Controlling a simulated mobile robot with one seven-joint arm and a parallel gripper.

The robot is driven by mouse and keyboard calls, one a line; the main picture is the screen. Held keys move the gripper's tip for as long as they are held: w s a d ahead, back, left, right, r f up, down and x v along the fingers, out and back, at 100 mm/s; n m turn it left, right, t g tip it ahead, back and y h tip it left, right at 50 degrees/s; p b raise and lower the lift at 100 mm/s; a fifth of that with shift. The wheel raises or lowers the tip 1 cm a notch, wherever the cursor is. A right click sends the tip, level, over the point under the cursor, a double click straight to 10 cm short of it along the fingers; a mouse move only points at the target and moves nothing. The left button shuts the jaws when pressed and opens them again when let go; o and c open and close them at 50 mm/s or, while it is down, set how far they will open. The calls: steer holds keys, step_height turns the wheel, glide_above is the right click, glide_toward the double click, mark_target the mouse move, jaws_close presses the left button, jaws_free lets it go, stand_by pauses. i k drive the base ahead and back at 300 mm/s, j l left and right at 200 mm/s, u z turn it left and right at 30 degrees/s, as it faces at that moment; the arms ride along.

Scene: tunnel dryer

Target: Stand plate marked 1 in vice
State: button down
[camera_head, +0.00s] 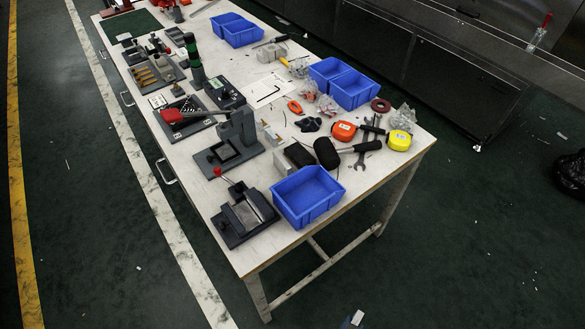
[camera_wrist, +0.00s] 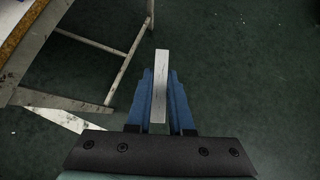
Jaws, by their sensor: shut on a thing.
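My gripper (camera_wrist: 160,74) is shut on a narrow, light grey plate (camera_wrist: 162,95), which stands out beyond the blue fingertips. No mark can be read on it. The plate is over the dark green floor, apart from the table. In the head view, a small pale piece at the bottom edge looks like the same plate (camera_head: 357,317). A dark, low vice-like fixture (camera_head: 245,214) with a red-knobbed lever sits at the near left corner of the table. A pale bar or slot crosses its top. My gripper is off to the lower right of it.
A blue bin (camera_head: 307,195) stands right beside the fixture. A grey upright stand (camera_head: 231,142) is behind it. A black mallet (camera_head: 329,152), wrenches and tape measures (camera_head: 399,140) lie on the white table (camera_head: 400,173). The table legs show in the wrist view (camera_wrist: 128,68). Open floor lies right of the table.

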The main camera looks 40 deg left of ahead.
mark_target(249, 213)
steer(key=i+l+u, duration=0.1)
steer(key=u, duration=0.35)
steer(key=l+u, duration=0.35)
steer(key=u, duration=0.15)
steer(key=l+u, duration=0.25)
steer(key=u, duration=0.2)
